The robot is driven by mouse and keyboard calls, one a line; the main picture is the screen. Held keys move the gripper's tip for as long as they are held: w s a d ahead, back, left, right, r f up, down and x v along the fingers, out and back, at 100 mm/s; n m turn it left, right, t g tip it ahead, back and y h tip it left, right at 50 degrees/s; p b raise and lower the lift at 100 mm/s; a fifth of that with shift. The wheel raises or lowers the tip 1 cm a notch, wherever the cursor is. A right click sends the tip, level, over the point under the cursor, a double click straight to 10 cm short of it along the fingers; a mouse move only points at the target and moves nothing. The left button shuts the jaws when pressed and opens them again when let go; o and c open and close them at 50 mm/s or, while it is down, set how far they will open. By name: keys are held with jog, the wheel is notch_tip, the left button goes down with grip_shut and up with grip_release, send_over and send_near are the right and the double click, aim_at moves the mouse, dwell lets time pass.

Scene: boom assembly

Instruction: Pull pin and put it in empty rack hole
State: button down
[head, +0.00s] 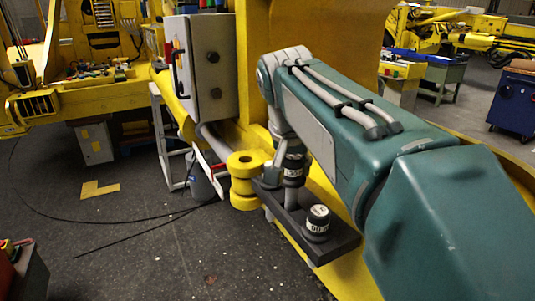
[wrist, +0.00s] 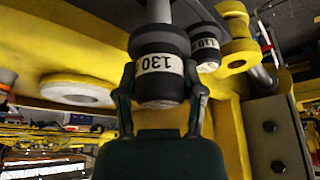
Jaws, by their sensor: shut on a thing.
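My gripper (wrist: 160,78) is shut on a dark pin (wrist: 160,50) with a white band reading 130. The fingers clasp both sides of its head, and a grey shaft runs up out of the wrist view. In the head view the held pin (head: 293,168) is upright under my wrist, at the back of the dark rack (head: 335,243). I cannot tell whether its shaft is in a rack hole. Another banded pin (head: 318,219) stands in the rack nearer the camera. A second banded pin (wrist: 205,52) shows behind the held one in the wrist view. No empty hole is clearly visible.
A yellow ringed lug (head: 243,180) stands just left of the rack; a yellow spool-shaped part (wrist: 236,40) shows at the wrist view's upper right. A grey cabinet (head: 207,68) is behind. Open dark floor (head: 150,245) lies left.

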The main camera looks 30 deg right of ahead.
aim_at(292, 190)
jog(key=shift+f, duration=2.75)
jog(key=shift+c, duration=0.6)
grip_release()
jog(key=shift+f, duration=0.1)
jog(key=v, duration=1.2)
